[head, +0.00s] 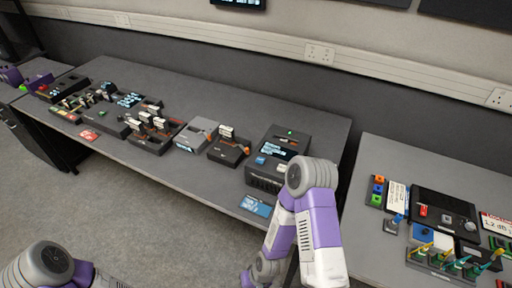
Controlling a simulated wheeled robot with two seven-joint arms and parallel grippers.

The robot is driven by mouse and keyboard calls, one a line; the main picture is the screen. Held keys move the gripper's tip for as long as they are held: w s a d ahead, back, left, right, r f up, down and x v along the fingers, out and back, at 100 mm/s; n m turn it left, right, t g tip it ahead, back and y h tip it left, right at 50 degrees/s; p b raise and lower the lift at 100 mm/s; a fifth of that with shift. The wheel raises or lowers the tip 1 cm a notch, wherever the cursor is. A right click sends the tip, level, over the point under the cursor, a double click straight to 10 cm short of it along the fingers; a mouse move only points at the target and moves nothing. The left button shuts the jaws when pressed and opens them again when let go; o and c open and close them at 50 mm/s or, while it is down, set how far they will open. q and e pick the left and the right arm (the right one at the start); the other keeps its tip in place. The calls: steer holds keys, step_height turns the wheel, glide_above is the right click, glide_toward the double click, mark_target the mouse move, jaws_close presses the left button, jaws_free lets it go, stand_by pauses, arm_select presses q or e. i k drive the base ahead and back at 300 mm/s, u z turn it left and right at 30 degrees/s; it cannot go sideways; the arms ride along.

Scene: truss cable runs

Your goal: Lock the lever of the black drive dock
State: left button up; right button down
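The black drive dock (224,154) stands on the long grey table, left of the middle of the view. A pale drive (226,131) sticks up from its top, and its orange lever (243,149) lies on its right side. The lever's exact angle is too small to tell. Neither gripper can be seen, and neither visible arm part touches the dock.
A black box with a screen (280,153) stands right of the dock, near my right arm. A blue card (256,206) lies at the front edge. Several devices (155,130) crowd the table's left. A second table (378,258) with more devices is at right.

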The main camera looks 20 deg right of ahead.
mark_target(246, 149)
steer(key=u, duration=0.85)
steer(key=i, duration=0.7)
steer(key=z, duration=1.45)
